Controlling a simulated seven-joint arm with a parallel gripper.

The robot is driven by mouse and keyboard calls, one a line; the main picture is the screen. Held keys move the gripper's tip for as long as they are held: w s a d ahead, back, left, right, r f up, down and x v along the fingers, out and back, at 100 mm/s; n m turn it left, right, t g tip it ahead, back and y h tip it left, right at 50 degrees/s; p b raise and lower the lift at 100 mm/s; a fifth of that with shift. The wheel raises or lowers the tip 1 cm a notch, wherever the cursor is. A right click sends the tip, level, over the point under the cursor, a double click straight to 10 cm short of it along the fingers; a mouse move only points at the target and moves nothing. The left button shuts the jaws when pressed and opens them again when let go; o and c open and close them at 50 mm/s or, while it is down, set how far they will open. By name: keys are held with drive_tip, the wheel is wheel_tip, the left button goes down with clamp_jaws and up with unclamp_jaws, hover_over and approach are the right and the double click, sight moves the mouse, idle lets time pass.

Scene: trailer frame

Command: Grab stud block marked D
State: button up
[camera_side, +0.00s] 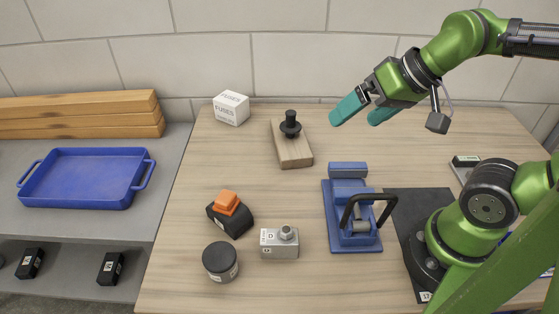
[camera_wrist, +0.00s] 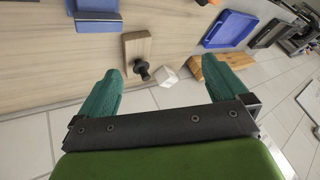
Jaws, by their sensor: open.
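The stud block marked D (camera_side: 280,248) is a small light-grey metal block with a bolt and nut on top. It sits upright near the front of the wooden table in the side view, and a white label with the letter D is on its front. I cannot make it out in the wrist view. My gripper (camera_side: 358,112) has two teal fingers spread apart and empty. It hangs in the air over the back right of the table, well above and behind the block. Both fingers also show in the wrist view (camera_wrist: 160,90).
A black round jar (camera_side: 220,262) stands just left of the block, with an orange-topped black switch (camera_side: 229,214) behind. A blue clamp fixture (camera_side: 351,215) with a black handle stands to the right. A wooden block with a black knob (camera_side: 291,148) and a fuses box (camera_side: 231,107) are further back.

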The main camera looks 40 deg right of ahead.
drive_tip(key=w+a+f+g, duration=0.5)
drive_tip(key=a+f+g, duration=0.1)
drive_tip(key=a, duration=0.2)
drive_tip(key=m+g+y, duration=0.1)
drive_tip(key=m+g, duration=0.3)
drive_tip(key=m, duration=0.1)
approach(279, 236)
drive_tip(key=x, duration=0.6)
drive_tip(key=shift+s+d+f, duration=0.1)
drive_tip(key=shift+d+f, duration=0.1)
drive_tip(key=shift+w+x, duration=0.2)
drive_tip(key=shift+x, duration=2.85)
drive_tip(key=shift+a, duration=0.1)
drive_tip(key=shift+c, duration=0.2)
drive_tip(key=c, duration=1.2)
